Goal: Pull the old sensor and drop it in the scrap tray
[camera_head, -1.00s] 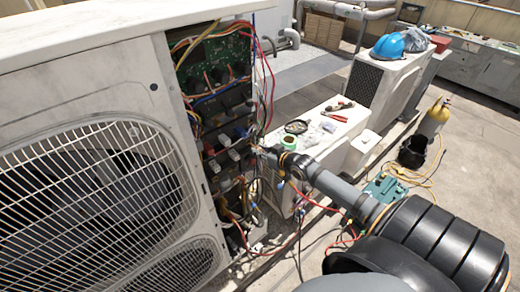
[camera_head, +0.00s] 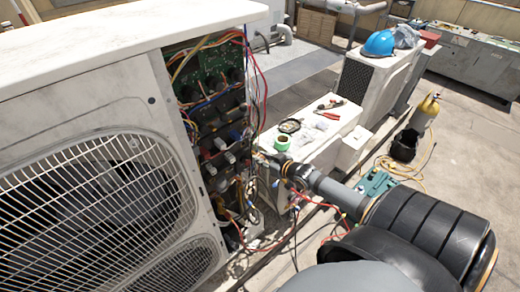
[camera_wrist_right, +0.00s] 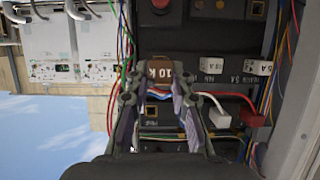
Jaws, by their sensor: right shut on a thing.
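The old sensor seems to be the small brown block marked "10 K" (camera_wrist_right: 160,75) in the right wrist view. My right gripper (camera_wrist_right: 160,86) is shut on it, one finger on each side. In the head view, the right gripper (camera_head: 282,163) is just right of the open wiring bay (camera_head: 215,110) of the large condenser (camera_head: 85,95). The block is too small to make out there. I cannot tell whether it is fully clear of its socket or wires. My left gripper is not in view. I cannot pick out a scrap tray with certainty.
Loose coloured wires hang around the bay and near my arm. A low white unit (camera_head: 345,141) beyond carries a green tape roll (camera_head: 282,143) and red-handled pliers (camera_head: 328,115).

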